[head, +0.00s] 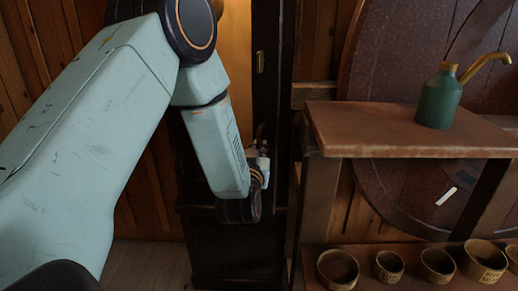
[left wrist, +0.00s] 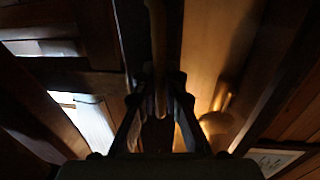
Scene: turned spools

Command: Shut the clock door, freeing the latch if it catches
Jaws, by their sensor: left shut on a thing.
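The clock is a tall dark case (head: 235,245) left of centre in the head view, with a warm lit interior (head: 240,50). Its dark door (head: 272,95) stands open, edge towards me, with a small brass plate (head: 260,62) on it. My left gripper (head: 262,150) is at the door's edge, partly hidden behind my wrist. In the left wrist view its fingers (left wrist: 160,98) are closed on a dark upright bar (left wrist: 159,40), which looks like part of the door. A brass rounded shape (left wrist: 215,122) shows inside the clock. The latch cannot be made out. My right gripper is out of view.
A brown shelf unit (head: 400,143) stands close on the right. A green oil can (head: 440,98) is on its top and several small tan pots (head: 390,265) are on its lower shelf. A large dark round wheel (head: 400,55) is behind. Wooden plank walls surround the clock.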

